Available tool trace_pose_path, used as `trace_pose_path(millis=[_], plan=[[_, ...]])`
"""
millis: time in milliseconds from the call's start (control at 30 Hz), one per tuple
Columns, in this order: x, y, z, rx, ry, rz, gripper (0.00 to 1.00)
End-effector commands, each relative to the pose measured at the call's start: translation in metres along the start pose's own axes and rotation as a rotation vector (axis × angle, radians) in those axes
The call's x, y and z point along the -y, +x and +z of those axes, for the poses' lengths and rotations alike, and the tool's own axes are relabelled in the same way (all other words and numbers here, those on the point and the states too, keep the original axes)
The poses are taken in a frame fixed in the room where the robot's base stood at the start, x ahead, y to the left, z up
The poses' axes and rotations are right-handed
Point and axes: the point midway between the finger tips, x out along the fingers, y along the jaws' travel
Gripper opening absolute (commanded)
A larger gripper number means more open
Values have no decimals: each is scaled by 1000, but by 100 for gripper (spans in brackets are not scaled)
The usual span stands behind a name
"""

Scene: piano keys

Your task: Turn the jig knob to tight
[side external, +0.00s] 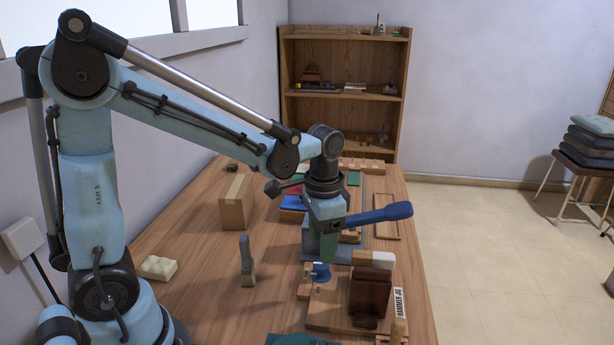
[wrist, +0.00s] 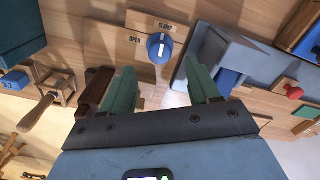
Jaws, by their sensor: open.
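The jig knob (wrist: 158,48) is blue and round with a pale mark, and it sits on a wooden plate lettered OPEN and CLAMP. I cannot clearly tell which word the mark points to. In the side view the knob (side external: 321,271) stands on the wooden jig board (side external: 330,315), which bears a HAMMER JIG label. My gripper (wrist: 160,68) is open, with its green fingers apart and nothing between them. The knob lies just beyond the fingertips in the wrist view. In the side view my gripper (side external: 325,248) is above the knob, apart from it.
A dark brown block (side external: 371,288) stands on the jig board close to the right of the knob. A grey-blue block (wrist: 225,60) lies beside my right finger in the wrist view. A cardboard box (side external: 236,202) and an upright grey tool (side external: 247,262) stand left on the table.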

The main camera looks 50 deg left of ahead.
Motion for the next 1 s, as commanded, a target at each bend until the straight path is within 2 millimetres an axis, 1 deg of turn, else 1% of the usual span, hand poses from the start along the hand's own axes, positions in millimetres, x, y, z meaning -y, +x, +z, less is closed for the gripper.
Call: trace_pose_path(millis=[33,200,400,600,1000], plan=[[0,-9,0,0,0,0,61],[0,-36,0,0,0,0,61],[0,-59,0,0,0,0,61],[0,-69,0,0,0,0,61],[0,-70,2,-9,-5,-3,61]])
